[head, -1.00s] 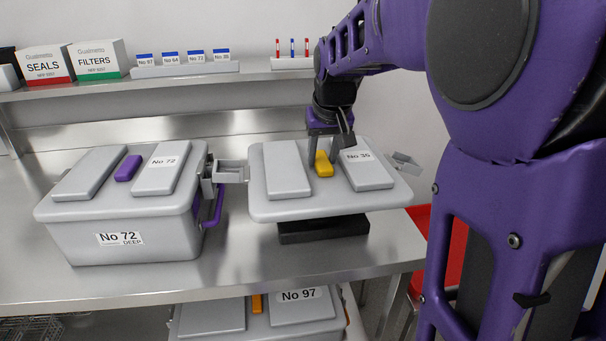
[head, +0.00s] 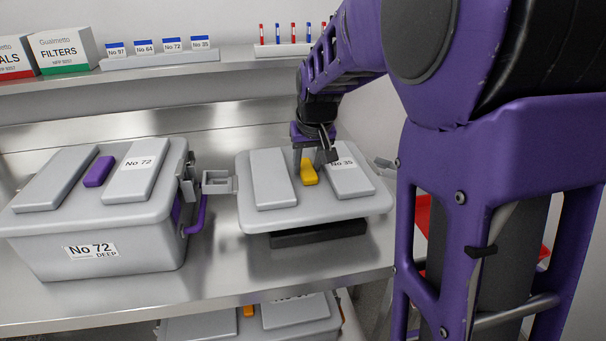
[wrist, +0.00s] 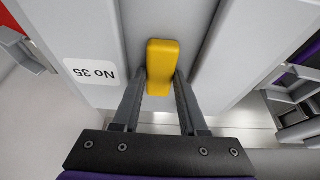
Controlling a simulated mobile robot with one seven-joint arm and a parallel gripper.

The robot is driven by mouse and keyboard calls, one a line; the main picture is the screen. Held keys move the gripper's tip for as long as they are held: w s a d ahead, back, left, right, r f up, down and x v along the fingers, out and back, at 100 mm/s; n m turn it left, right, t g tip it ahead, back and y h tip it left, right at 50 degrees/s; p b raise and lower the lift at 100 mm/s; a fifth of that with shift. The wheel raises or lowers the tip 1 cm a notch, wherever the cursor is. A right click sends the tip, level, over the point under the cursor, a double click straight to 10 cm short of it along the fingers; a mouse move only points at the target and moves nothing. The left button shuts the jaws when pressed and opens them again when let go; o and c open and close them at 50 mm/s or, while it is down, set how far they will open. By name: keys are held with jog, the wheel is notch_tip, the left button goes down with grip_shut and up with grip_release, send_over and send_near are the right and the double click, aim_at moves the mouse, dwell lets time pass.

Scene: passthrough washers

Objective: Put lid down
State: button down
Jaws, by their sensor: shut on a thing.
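The grey lid labelled No 35 (head: 322,213) has two raised panels, a yellow handle (head: 308,172) in its middle and latches at its sides. My gripper (head: 311,160) is over the lid with its fingers on either side of the yellow handle, shut on it. In the wrist view the fingers flank the handle (wrist: 160,68), and the No 35 label (wrist: 91,72) shows upside down. The lid looks roughly level. A dark block (head: 318,233) is beneath its front edge; I cannot tell whether the lid touches it.
A closed grey box No 72 DEEP (head: 92,250) stands left of the lid, its purple side handle close to the lid's left latch. The steel table (head: 210,290) is bare in front. A wall shelf (head: 125,92) is behind. Another box (head: 285,318) sits below the table.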

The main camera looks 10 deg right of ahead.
aim_at(308, 171)
jog(key=shift+w+f, duration=0.1)
jog(key=shift+f, duration=1.5)
jog(key=shift+b, duration=0.3)
jog(key=shift+f, duration=0.45)
jog(key=shift+c, duration=2.2)
grip_release()
jog(key=shift+r, duration=0.1)
jog(key=shift+r, duration=0.35)
jog(key=p+v, duration=0.2)
jog(key=v, duration=1)
